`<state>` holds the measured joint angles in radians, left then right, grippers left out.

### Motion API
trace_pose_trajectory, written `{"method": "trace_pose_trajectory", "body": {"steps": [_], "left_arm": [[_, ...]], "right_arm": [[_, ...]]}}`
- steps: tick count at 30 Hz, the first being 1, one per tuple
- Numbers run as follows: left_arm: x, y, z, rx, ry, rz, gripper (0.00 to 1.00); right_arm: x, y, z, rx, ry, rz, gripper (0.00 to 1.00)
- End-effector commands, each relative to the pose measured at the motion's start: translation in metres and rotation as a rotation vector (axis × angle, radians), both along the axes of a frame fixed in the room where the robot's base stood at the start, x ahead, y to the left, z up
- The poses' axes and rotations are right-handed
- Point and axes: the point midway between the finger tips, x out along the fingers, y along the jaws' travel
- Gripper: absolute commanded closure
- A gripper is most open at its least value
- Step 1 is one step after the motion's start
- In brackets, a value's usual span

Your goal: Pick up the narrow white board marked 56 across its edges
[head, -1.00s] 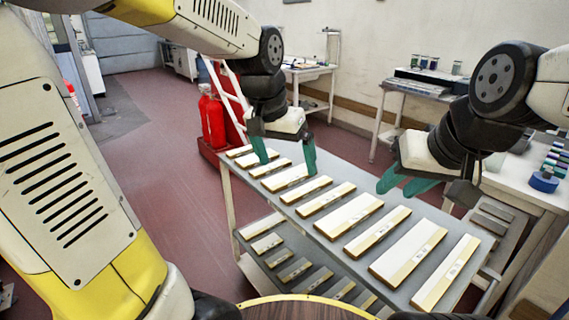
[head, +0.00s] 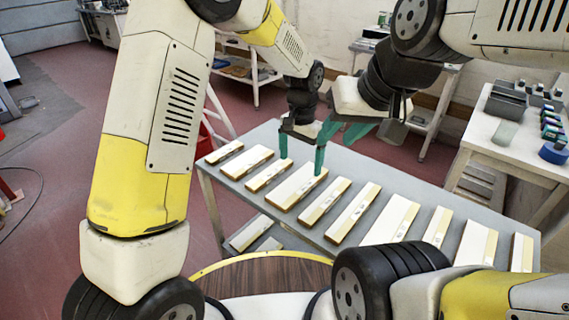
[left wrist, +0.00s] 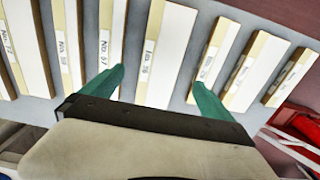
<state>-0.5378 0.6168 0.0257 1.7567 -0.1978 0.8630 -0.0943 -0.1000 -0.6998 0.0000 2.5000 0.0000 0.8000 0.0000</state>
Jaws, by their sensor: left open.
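Pale boards with labelled edges lie in a row on a grey table. In the left wrist view, the narrow board whose small label seems to read 56 (left wrist: 218,55) is right of centre, partly behind my right-hand fingertip; it shows in the head view too (head: 269,176). A wide board that seems marked 76 (left wrist: 167,50) lies between my left gripper's fingers, also in the head view (head: 298,186). My left gripper (head: 301,157) is open and empty above these boards, offset from the narrow one.
The grey table (head: 385,176) holds other boards close on both sides, such as one seemingly marked 57 (left wrist: 111,40). More boards lie on a lower shelf (head: 250,233). A white bench (head: 490,140) with bins and a blue roll (head: 553,152) stands at the right.

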Motion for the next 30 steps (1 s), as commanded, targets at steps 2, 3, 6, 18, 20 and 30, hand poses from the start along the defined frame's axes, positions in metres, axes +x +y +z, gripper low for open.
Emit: {"method": "trace_pose_trajectory", "body": {"steps": [2,3,6,18,20,30], "left_arm": [[0.0,0.0,-0.008,0.002,0.002,-0.002,0.02],[0.0,0.0,-0.013,0.002,0.002,-0.001,0.02],[0.0,0.0,-0.024,0.001,0.001,0.0,0.02],[0.0,0.002,-0.074,0.001,0.001,0.0,0.02],[0.001,0.002,-0.076,0.001,0.0,0.0,0.02],[0.001,0.002,-0.076,0.0,0.0,0.001,0.29]], "right_arm": [[0.0,0.0,0.0,0.0,0.0,0.0,0.64],[0.0,0.0,0.0,0.0,-0.001,0.0,0.64],[0.0,0.0,0.0,0.0,0.0,0.0,0.64],[0.0,0.0,0.0,0.0,0.0,0.0,0.64],[0.0,0.0,0.0,0.0,0.0,0.0,0.64],[0.0,0.0,0.0,0.0,0.0,0.0,0.64]]}}
